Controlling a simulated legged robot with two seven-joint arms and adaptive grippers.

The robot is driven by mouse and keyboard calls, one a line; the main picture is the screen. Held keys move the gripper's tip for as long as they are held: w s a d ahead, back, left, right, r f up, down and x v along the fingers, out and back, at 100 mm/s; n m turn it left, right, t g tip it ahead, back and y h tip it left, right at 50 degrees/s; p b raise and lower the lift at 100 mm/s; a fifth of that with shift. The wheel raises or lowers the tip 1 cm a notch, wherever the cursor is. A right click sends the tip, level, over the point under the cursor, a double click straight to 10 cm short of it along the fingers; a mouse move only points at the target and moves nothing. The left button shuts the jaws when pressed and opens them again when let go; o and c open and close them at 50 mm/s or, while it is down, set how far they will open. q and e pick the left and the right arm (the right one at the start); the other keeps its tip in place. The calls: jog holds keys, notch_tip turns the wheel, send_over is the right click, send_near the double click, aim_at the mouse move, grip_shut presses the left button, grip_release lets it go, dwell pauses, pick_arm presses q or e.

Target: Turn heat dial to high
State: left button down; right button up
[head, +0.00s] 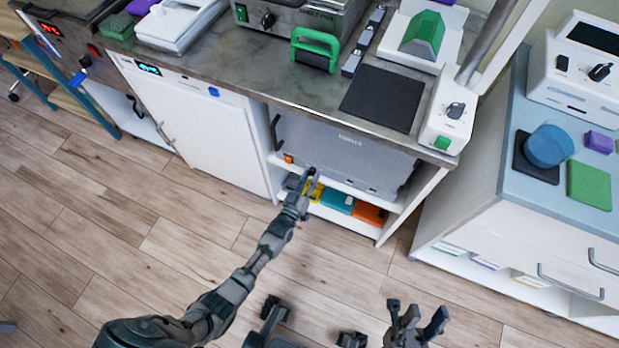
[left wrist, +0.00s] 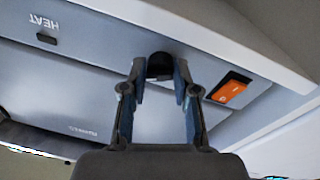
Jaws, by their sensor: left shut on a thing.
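The grey heating unit (head: 345,152) sits under the worktop in an open bay. In the left wrist view its front panel (left wrist: 85,85) appears upside down, with a HEAT label (left wrist: 46,38) at upper left. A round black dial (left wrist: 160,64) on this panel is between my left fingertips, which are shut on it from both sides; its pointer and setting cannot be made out. In the head view my left gripper (head: 311,179) reaches the unit's lower front and hides the dial. My right gripper (head: 415,318) is open and empty, low over the floor.
An orange switch (left wrist: 231,90) is close beside my left fingers; it also shows in the head view (head: 289,159). A shelf below holds yellow, teal (head: 337,200) and orange (head: 369,213) items. The worktop overhangs above. A blue-topped cabinet (head: 513,160) stands at right. Floor is clear.

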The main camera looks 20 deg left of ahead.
pick_arm(q)
jog(key=shift+s+f, duration=0.1)
jog(key=shift+f, duration=0.15)
jog(key=c, duration=0.9)
grip_release()
jog(key=shift+r, duration=0.15)
jog(key=shift+a, duration=0.1)
jog(key=s, duration=0.8)
jog(key=s+a+f, duration=0.1)
jog(key=s, duration=0.2)
jog(key=shift+s, duration=0.4)
